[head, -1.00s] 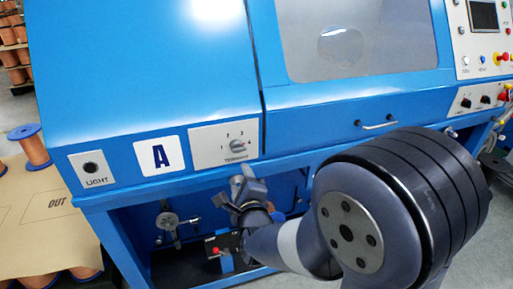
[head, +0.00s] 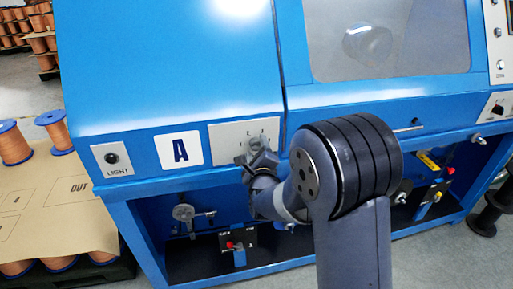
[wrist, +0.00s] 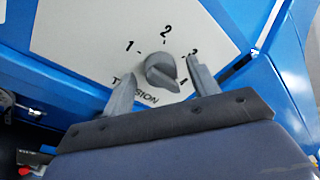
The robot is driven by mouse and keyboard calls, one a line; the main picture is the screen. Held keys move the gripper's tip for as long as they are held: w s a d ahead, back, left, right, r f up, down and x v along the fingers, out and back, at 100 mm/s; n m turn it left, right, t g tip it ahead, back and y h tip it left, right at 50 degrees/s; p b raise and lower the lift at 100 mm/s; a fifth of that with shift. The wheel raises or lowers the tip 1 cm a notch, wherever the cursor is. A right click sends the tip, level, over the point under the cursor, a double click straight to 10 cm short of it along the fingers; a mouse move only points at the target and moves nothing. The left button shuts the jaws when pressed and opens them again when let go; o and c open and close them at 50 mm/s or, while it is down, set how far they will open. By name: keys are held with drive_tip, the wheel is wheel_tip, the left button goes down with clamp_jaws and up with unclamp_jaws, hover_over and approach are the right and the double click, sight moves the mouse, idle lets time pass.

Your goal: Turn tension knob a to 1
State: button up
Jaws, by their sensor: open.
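The tension knob (wrist: 161,68) is a round grey dial with a raised ridge on a pale panel (wrist: 85,30) marked 1, 2, 3 and 4 in the wrist view. The ridge's lower end seems to lie towards the 4. My gripper (wrist: 162,75) is open, with one finger to the lower left of the knob and the other to its right near the 3 and 4. It holds nothing, and I cannot tell whether either finger touches the knob.
The blue machine (head: 170,60) has an open lower bay with pulleys (head: 184,213) and small red-knobbed parts.

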drive_tip(key=shift+w, duration=0.2)
drive_tip(key=c, duration=1)
drive_tip(key=shift+f+b, duration=0.15)
drive_tip(key=shift+b, duration=0.25)
